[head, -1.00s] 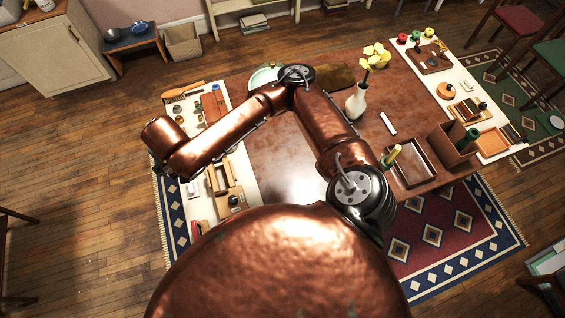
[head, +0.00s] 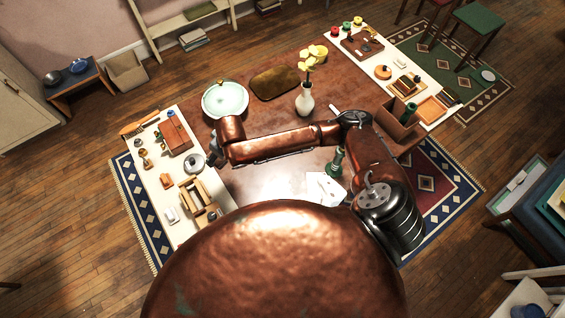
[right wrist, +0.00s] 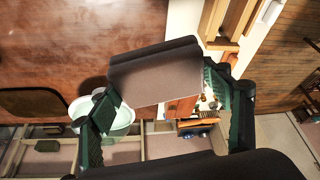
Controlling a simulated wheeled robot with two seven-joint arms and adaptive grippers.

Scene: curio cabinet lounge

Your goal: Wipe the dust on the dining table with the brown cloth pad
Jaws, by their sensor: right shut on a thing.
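The dining table (head: 320,75) has a reddish-brown top, with a paler, hazy area (head: 265,183) on its near part that may be dust or glare. My right arm reaches in from the right across the table. Its gripper (right wrist: 168,105) is shut on the brown cloth pad (right wrist: 155,78), a dark-edged block with a grey-brown face in the right wrist view. In the head view the right gripper (head: 214,138) is at the table's left side, near the white strip, and the pad is mostly hidden. I cannot tell whether the pad touches the table. My left gripper is not in view.
A pale green plate (head: 225,99), a brown tray-like piece (head: 274,83) and a white vase with yellow flowers (head: 304,100) stand beyond my arm. A green bottle (head: 336,163) and white paper (head: 324,188) lie nearer. White strips with small items flank the table.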

